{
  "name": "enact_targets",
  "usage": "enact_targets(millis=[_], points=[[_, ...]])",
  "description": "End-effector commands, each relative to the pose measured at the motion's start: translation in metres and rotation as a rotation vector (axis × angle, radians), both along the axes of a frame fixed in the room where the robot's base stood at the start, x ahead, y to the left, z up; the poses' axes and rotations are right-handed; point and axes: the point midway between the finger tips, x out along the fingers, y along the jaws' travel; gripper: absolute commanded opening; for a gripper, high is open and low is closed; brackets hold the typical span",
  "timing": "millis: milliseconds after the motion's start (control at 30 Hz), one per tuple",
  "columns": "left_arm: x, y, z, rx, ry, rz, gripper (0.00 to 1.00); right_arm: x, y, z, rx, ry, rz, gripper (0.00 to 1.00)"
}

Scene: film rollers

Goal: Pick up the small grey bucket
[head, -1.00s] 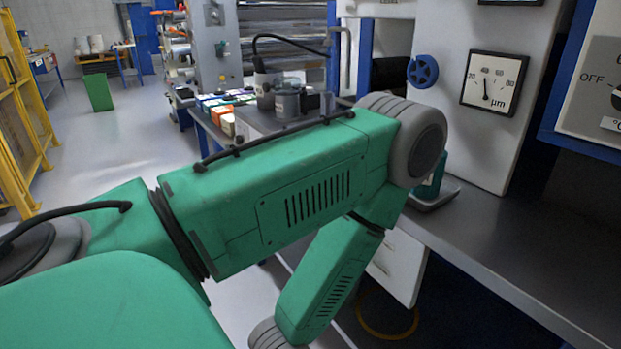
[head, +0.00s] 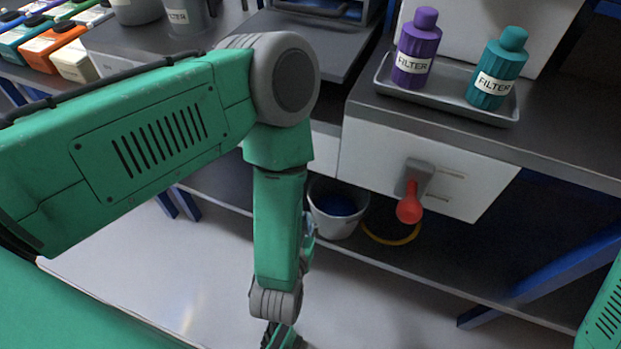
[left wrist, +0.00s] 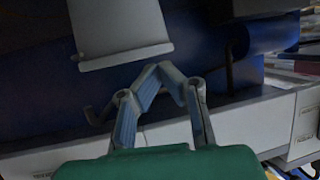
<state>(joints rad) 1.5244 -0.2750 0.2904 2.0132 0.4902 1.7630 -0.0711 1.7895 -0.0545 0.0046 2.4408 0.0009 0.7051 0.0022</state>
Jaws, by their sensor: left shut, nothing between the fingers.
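The small grey bucket (head: 337,212) stands on the low shelf under the bench in the head view, with something blue inside. My left forearm hides part of its left side. My left gripper (head: 281,338) hangs below and left of the bucket, apart from it in the picture, and is partly cut off by the bottom edge. In the left wrist view its fingers (left wrist: 163,72) are shut and empty. A pale grey tapered shape (left wrist: 122,28) shows above them; I cannot tell whether it is the bucket. My right gripper is out of view.
A yellow ring (head: 391,238) lies on the shelf beside the bucket. A white drawer (head: 365,155) with a red-knobbed handle (head: 409,208) juts out above. A tray (head: 450,95) holds purple (head: 417,48) and teal bottles (head: 497,70). A blue leg (head: 540,272) stands at right.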

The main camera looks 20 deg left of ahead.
Motion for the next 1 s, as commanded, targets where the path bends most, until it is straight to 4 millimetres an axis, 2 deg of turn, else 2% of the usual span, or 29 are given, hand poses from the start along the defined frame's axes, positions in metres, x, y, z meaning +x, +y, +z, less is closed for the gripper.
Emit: enact_targets(millis=[167, 400, 700, 833, 1000], points=[[0.017, 0.005, 0.002, -0.005, -0.036, 0.013, 0.0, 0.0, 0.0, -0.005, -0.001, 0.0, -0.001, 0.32], [0.065, 0.018, -0.001, -0.013, -0.036, 0.014, 0.0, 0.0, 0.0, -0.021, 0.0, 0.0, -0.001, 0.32], [0.12, 0.025, 0.0, -0.011, -0.033, 0.012, 0.0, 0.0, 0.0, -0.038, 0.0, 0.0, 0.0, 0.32], [0.12, 0.024, -0.01, -0.009, -0.028, 0.009, 0.0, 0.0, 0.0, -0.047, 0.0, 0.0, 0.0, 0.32], [0.12, 0.024, -0.016, -0.011, -0.026, 0.009, 0.0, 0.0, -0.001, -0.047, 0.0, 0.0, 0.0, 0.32]])
